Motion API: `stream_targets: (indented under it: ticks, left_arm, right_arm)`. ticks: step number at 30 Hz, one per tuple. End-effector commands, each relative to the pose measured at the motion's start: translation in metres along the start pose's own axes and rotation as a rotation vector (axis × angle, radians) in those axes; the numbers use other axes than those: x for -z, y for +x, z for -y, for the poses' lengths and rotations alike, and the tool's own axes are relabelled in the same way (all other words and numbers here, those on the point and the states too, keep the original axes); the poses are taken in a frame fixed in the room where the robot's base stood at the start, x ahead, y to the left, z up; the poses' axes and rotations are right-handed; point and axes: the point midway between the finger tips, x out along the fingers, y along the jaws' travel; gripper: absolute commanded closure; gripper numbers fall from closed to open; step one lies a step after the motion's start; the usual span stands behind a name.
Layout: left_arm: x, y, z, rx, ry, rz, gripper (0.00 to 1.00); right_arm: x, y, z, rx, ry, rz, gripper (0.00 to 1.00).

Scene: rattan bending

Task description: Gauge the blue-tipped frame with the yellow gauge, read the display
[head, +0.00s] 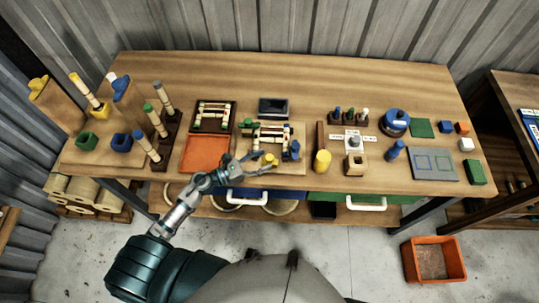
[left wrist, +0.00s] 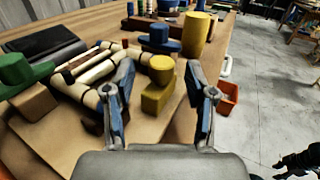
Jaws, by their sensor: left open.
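The yellow gauge (head: 269,160), a block with a round knob, stands at the front of a light board. In the left wrist view the gauge (left wrist: 158,88) sits between and beyond my open fingertips, apparently untouched. My left gripper (head: 250,164) is open and empty; it also shows in the left wrist view (left wrist: 163,103). A pale cane frame (head: 271,136) with dark bands lies on the board behind the gauge, with a blue piece (head: 295,150) at its right. Which frame has blue tips is too small to tell. A dark display (head: 273,106) lies behind the board; its face is unreadable.
An orange tray (head: 203,154) and another frame in a dark tray (head: 213,115) are to the left. A yellow cylinder (head: 321,160) and wooden block (head: 355,163) stand to the right. A dark mechanical part (left wrist: 299,160), possibly my right gripper, shows over the floor.

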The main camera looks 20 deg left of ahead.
Motion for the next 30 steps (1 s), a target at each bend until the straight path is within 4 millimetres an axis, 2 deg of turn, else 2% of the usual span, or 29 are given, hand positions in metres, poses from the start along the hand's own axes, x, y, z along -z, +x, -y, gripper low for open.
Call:
stream_targets:
  ticks: [3,6,17,24,30]
  left_arm:
    - [-0.002,0.018,-0.001,-0.001,0.000,0.002,0.44]
    - [-0.001,0.027,-0.001,-0.001,-0.001,0.001,0.44]
    - [0.001,0.033,-0.001,0.000,-0.001,0.000,0.44]
    - [0.001,0.033,-0.001,0.000,-0.001,0.000,1.00]
    - [0.001,0.033,-0.002,0.000,0.000,0.000,1.00]
  right_arm:
    - [-0.012,-0.002,0.000,0.000,-0.002,0.006,0.60]
    - [-0.019,-0.002,0.001,-0.001,-0.003,0.008,0.60]
    - [-0.023,-0.001,0.001,-0.001,-0.004,0.008,0.60]
    - [-0.022,-0.001,0.001,0.000,-0.004,0.008,0.60]
    - [-0.023,0.000,0.001,-0.001,-0.003,0.009,0.60]
